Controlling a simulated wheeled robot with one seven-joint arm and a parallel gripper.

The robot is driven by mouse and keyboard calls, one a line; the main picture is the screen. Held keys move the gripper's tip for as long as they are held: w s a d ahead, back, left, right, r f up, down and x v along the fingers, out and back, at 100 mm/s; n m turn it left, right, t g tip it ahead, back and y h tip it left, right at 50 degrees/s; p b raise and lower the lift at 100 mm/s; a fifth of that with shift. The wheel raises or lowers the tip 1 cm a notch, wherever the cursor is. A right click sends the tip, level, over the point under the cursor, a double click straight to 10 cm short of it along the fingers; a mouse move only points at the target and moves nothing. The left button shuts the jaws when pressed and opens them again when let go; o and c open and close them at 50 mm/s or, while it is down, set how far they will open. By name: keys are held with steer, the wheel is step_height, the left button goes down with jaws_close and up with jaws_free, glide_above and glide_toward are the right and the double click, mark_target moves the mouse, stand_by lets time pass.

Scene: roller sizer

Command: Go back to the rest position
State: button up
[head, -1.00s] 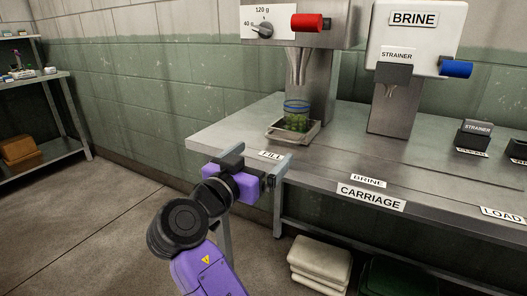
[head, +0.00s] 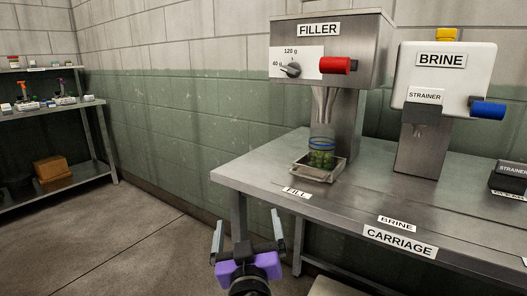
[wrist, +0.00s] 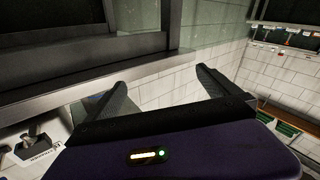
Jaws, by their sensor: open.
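My gripper (head: 247,238) is in the head view at the bottom, in front of the bench's left end. Its two fingers stand apart with nothing between them. In the wrist view my gripper (wrist: 163,82) is also open and empty, with wall tiles and a dark frame beyond it. A glass jar (head: 321,154) of green pieces with a blue band stands upright in a small metal tray (head: 318,175) under the filler (head: 330,50). My gripper is apart from the jar and the tray.
The steel bench (head: 270,172) runs off to the right, with its left corner near my gripper. The brine dispenser (head: 442,85) and strainer stand on it. A shelf unit (head: 50,107) with a cardboard box (head: 52,169) is at the far left. The floor between is clear.

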steer(key=s+d+f+n+y, duration=0.1)
steer(key=s+d+f+y, duration=0.1)
steer(key=s+d+f, duration=0.35)
steer(key=s+d+f+y, duration=0.2)
steer(key=s+f, duration=0.4)
steer(key=s, duration=0.5)
steer(key=s+d+f+m+g+h, duration=0.15)
steer(key=s+d, duration=0.35)
steer(key=s, duration=0.5)
steer(key=s+d+f+m+g+h, duration=0.15)
steer(key=s+d, duration=0.35)
steer(key=s, duration=0.6)
steer(key=s+d+f+m+g+h, duration=0.1)
steer(key=s+d+f+h, duration=0.1)
steer(key=s+d, duration=0.6)
step_height(320, 180, up, 20)
steer(key=s+a+p, duration=0.2)
steer(key=p, duration=1.8)
steer(key=shift+r+p, duration=0.15)
steer(key=shift+p, duration=0.15)
